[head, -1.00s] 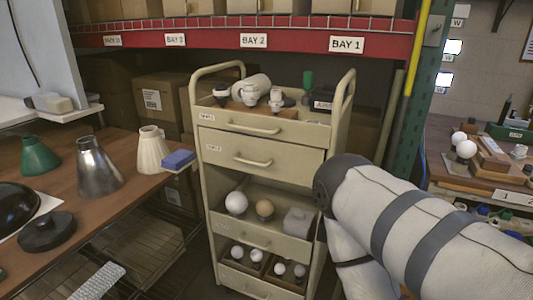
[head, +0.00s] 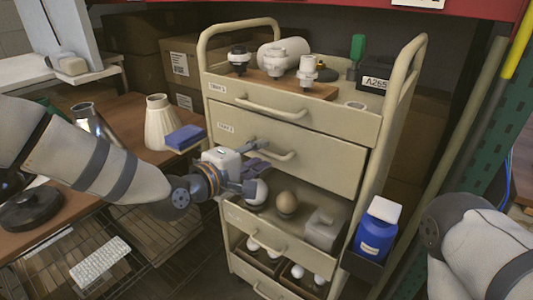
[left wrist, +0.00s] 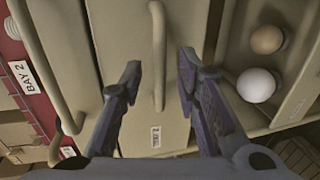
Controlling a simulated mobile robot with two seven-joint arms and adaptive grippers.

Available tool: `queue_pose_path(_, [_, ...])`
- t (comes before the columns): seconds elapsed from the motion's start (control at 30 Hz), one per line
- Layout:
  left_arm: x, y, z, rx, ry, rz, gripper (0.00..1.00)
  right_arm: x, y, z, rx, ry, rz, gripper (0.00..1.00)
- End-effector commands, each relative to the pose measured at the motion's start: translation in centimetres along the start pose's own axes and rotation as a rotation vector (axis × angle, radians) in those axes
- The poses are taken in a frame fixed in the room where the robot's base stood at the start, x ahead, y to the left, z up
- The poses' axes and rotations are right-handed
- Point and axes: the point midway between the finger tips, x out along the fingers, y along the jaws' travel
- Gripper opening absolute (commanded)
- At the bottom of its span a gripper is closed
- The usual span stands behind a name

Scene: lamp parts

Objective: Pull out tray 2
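Tray 2 (head: 325,168) is the second drawer of the beige cart, its face flush with the cart front. Its label shows on the left of the face, and its bar handle (head: 284,156) crosses the middle. My left gripper (head: 261,155) is in front of this handle. In the left wrist view the left gripper (left wrist: 159,68) is open, with one finger on each side of the handle (left wrist: 158,45); I cannot tell whether either finger touches it. My right gripper is not in view; only part of my right arm shows.
The drawer above, tray 1 (head: 325,115), is shut, with lamp parts on top. Below, an open-topped tray (head: 262,232) holds bulbs and a grey block (head: 322,230). A blue container (head: 376,232) hangs at the cart's right side. A wooden table with lampshades stands left.

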Motion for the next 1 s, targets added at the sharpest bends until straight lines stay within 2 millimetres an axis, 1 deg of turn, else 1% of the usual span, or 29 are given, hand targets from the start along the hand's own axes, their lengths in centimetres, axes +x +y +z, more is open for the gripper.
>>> queue_pose_path(0.03, [1.0, -0.3, 0.1, 0.0, -0.001, -0.002, 0.3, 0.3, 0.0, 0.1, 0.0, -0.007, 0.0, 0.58])
queue_pose_path(0.1, [1.9, -0.3, 0.1, 0.0, -0.001, -0.003, 0.3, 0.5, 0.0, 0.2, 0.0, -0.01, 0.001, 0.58])
queue_pose_path(0.2, [2.6, -0.1, 0.0, 0.0, 0.0, -0.002, 0.3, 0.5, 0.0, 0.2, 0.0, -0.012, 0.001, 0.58])
queue_pose_path(0.47, [2.8, 0.0, 0.0, 0.0, 0.0, -0.001, 0.3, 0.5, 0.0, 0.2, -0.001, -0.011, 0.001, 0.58])
queue_pose_path(0.5, [2.8, 0.0, 0.0, 0.0, 0.0, -0.001, 0.21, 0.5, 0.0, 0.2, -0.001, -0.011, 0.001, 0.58])
queue_pose_path(0.6, [2.8, 0.0, 0.0, 0.0, 0.0, -0.001, 0.0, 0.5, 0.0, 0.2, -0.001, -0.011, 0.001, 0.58])
queue_pose_path(1.0, [2.7, 0.0, 0.0, 0.0, 0.0, -0.001, 0.0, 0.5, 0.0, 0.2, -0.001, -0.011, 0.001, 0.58])
